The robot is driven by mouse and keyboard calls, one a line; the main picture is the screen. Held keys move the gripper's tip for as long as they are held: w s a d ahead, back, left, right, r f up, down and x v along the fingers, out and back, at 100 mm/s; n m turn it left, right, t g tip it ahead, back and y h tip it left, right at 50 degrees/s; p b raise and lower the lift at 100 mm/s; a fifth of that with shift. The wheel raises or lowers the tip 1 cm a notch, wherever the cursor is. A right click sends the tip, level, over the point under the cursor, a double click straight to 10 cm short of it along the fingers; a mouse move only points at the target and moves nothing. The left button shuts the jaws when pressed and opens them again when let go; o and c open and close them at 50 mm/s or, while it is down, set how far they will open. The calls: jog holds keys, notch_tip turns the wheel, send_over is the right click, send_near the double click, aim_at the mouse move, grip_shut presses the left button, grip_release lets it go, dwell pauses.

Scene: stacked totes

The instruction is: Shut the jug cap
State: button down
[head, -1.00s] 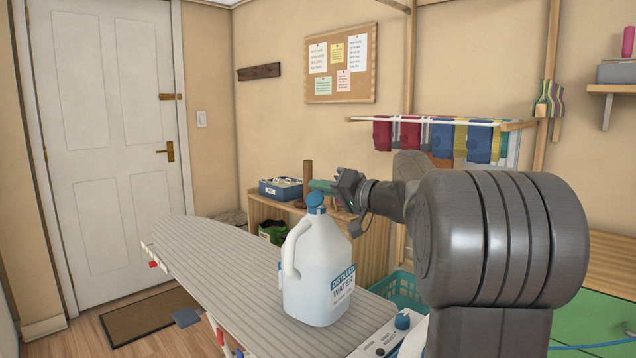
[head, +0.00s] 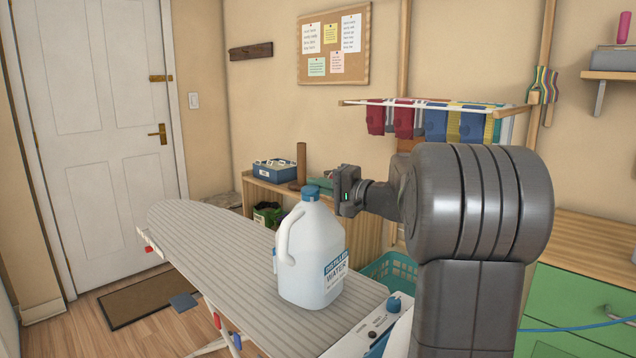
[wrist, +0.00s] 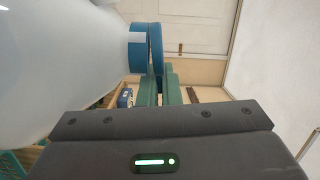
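The white jug (head: 308,258) of distilled water stands upright on the ironing board. Its blue cap (head: 311,192) is at the top. In the wrist view the jug (wrist: 55,60) fills the left side, lying sideways in the picture. There the blue cap (wrist: 155,45) appears as a thin disc beside the blue neck ring (wrist: 137,50), close to it; whether it is fully seated I cannot tell. My gripper (head: 322,184) is right beside the cap, coming from the right. In the wrist view its green fingers (wrist: 161,75) lie close together, empty, at the cap's edge; contact is unclear.
The striped ironing board (head: 205,250) has free room left of the jug. A control panel with a blue knob (head: 395,303) is at its near end. A teal basket (head: 392,270) stands behind it. A wooden shelf (head: 345,235) with a blue box (head: 275,170) is by the wall.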

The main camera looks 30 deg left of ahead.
dwell(0.4)
jog(key=c, duration=1.6)
grip_release()
jog(key=d, duration=0.4)
jog(key=s+d, duration=0.1)
jog(key=d, duration=0.8)
jog(key=shift+s+d, duration=0.25)
jog(key=shift+d, duration=0.15)
jog(key=a, duration=0.4)
jog(key=w+a, duration=0.1)
jog(key=a, duration=0.9)
jog(key=shift+w, duration=0.25)
jog(key=shift+d, duration=0.2)
